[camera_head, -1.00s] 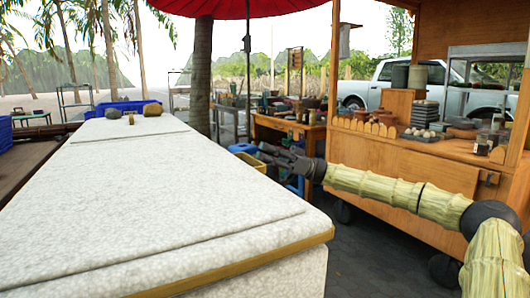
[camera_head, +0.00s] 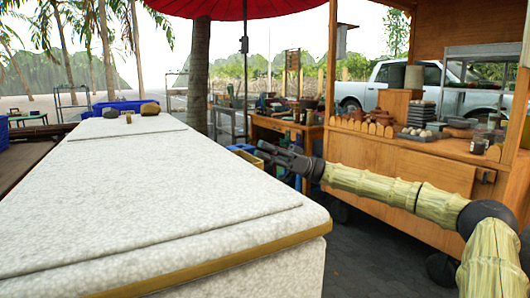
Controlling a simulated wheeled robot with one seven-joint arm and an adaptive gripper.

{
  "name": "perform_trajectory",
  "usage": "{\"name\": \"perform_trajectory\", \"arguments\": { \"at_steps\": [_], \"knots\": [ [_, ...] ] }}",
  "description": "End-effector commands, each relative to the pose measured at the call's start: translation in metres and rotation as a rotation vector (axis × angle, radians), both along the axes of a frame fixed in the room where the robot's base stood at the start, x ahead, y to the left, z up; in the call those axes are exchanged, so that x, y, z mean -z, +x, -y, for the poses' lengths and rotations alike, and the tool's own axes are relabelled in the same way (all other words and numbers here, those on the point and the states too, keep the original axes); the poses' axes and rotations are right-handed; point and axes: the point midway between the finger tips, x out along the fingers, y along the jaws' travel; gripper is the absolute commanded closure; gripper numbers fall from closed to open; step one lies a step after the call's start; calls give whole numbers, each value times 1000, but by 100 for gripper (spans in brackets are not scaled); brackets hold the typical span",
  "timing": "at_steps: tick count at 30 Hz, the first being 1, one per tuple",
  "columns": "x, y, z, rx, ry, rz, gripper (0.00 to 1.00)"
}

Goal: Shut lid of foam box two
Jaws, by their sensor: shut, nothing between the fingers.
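A large white foam box (camera_head: 150,210) with a speckled surface fills the left and front of the view. Its flat top lid lies level, with a tan strip (camera_head: 255,251) along its near edge. A raised panel edge crosses the top, and another panel lies at the far end. I cannot tell from markings which box is number two, and its left side is out of view. My gripper (camera_head: 264,153) is shut and empty, to the right of the box and apart from it in the picture.
Stones (camera_head: 150,108) and a small brown piece lie on the far end of the white top. A wooden cart (camera_head: 400,165) with pots stands at right, and a cluttered workbench (camera_head: 285,125) behind. Dark floor (camera_head: 365,265) lies open between the box and the cart.

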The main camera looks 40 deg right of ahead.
Motion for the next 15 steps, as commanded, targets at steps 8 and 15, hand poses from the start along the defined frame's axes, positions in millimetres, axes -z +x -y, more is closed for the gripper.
{"name": "perform_trajectory", "arguments": {
  "at_steps": [8,15],
  "knots": [
    [-35,0,4,-1,-2,5,100],
    [-16,-5,43,0,2,4,100]
  ]
}}
